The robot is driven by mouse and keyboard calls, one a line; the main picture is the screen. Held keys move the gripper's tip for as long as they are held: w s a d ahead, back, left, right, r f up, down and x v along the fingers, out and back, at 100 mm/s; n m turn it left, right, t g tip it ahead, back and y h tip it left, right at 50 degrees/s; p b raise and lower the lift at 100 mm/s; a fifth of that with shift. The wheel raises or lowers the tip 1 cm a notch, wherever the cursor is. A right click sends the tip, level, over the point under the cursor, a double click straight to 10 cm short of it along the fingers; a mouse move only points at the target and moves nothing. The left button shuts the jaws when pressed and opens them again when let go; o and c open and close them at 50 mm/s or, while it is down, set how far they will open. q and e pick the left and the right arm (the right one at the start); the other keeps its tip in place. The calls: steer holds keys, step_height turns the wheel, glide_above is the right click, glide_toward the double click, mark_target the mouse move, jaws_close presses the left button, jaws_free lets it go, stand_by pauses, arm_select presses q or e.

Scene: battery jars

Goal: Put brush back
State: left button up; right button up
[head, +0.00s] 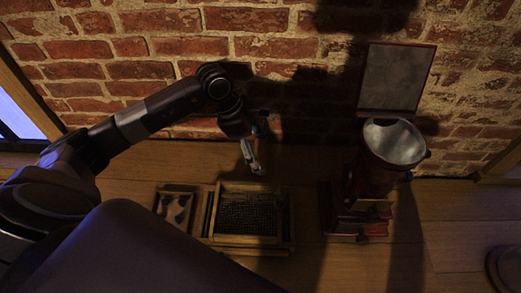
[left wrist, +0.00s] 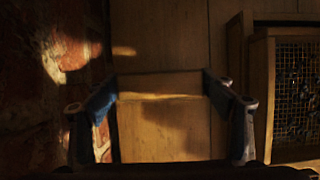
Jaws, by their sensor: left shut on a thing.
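My left gripper (head: 253,158) hangs from the arm coming in from the left, near the brick wall and above the back of the wooden box. In the left wrist view its two blue fingertips (left wrist: 158,87) are set wide apart, with a pale wooden bar, seemingly the brush (left wrist: 160,82), spanning between them. Its bristles cannot be made out. The wooden box (head: 285,243) has a dark mesh-like panel in its frame; part of this shows at the right of the left wrist view (left wrist: 262,100). My right gripper is not in view.
A shallow wooden tray (head: 160,204) with small shapes adjoins the box on the left. A dark red apparatus with a round grey top (head: 395,143) stands right. A framed grey panel (head: 394,77) is behind it. A round dark object (head: 505,268) is at lower right.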

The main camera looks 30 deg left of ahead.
arm_select(q)
steer(key=shift+f, duration=0.15)
steer(key=o, duration=1.1)
steer(key=shift+r, duration=0.3)
steer(key=b+v, duration=0.4)
steer(key=v, duration=0.7)
steer(key=shift+r, duration=0.4)
steer(key=shift+a, duration=0.1)
